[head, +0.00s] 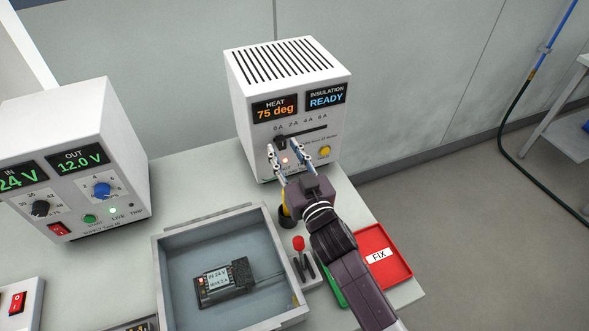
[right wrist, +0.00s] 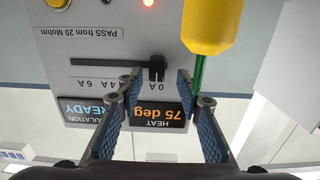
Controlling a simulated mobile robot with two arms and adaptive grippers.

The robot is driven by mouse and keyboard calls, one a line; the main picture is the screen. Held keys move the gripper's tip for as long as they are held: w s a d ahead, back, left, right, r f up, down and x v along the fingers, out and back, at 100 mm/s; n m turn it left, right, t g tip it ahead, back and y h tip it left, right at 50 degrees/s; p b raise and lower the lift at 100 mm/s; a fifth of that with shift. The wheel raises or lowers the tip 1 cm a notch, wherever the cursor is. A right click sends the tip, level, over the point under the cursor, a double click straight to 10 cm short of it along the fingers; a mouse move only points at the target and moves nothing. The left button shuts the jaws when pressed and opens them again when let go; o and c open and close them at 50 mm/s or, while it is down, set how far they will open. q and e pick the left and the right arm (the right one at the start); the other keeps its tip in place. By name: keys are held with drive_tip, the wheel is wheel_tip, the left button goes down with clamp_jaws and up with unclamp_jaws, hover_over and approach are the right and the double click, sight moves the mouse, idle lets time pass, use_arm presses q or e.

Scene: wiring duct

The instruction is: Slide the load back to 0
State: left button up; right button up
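The white load box (head: 243,115) stands at the back, with HEAT 75 deg and INSULATION READY displays. Its black slider knob (head: 281,144) is at the left end of the slot, by the 0A mark. The right wrist view shows the box upside down, with the knob (right wrist: 157,68) at the 0A end. My right gripper (head: 287,153) is in front of the knob, with its fingers apart. In the wrist view the knob appears between the two fingertips, with a visible gap on each side. My left gripper is not in view.
A yellow-handled tool with a green shaft (right wrist: 209,28) is close beside the fingers in the wrist view. A grey tray (head: 228,216) with a module (head: 222,283), a red FIX tray (head: 396,270) and a white power supply (head: 112,133) share the bench.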

drive_tip(key=v, duration=0.9)
drive_tip(key=shift+s, duration=0.35)
drive_tip(key=shift+d, duration=0.1)
